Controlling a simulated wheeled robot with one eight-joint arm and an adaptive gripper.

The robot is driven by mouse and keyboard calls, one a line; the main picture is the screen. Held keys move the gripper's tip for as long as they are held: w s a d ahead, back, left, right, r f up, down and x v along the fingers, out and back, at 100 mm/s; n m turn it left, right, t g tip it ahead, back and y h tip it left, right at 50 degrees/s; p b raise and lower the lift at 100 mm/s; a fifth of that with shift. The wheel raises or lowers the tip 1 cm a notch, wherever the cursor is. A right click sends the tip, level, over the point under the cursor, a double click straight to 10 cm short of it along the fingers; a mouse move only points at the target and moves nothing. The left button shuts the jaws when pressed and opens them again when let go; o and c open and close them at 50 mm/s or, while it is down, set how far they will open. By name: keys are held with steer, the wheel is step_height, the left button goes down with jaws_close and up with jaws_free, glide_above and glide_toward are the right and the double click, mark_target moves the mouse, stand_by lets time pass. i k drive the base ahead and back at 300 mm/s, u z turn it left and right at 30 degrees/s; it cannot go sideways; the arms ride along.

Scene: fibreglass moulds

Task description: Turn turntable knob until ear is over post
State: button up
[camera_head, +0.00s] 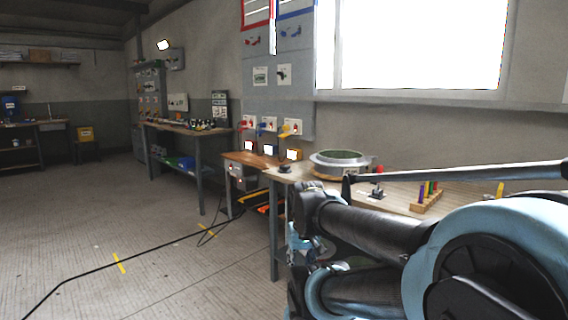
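A round turntable (340,172) with a light rim and a green top stands on the wooden bench, right of the picture's middle. A small red piece (378,169) shows just right of it, above a small dark stand (376,194); I cannot tell whether it is the knob. A small dark round thing (285,170) lies on the bench left of the turntable. The ear and the post cannot be made out at this size. My arm fills the lower right and hides part of the bench. My gripper cannot be made out.
A wooden block (425,202) with several coloured pegs stands on the bench (300,176) to the right. A lower bench (246,159) with small lit screens adjoins on the left. A dark cable (130,258) runs across the floor (180,280), which is otherwise open at left.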

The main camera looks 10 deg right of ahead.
mark_target(284, 167)
steer(key=z, duration=0.5)
steer(key=i, duration=1)
steer(key=z, duration=0.6)
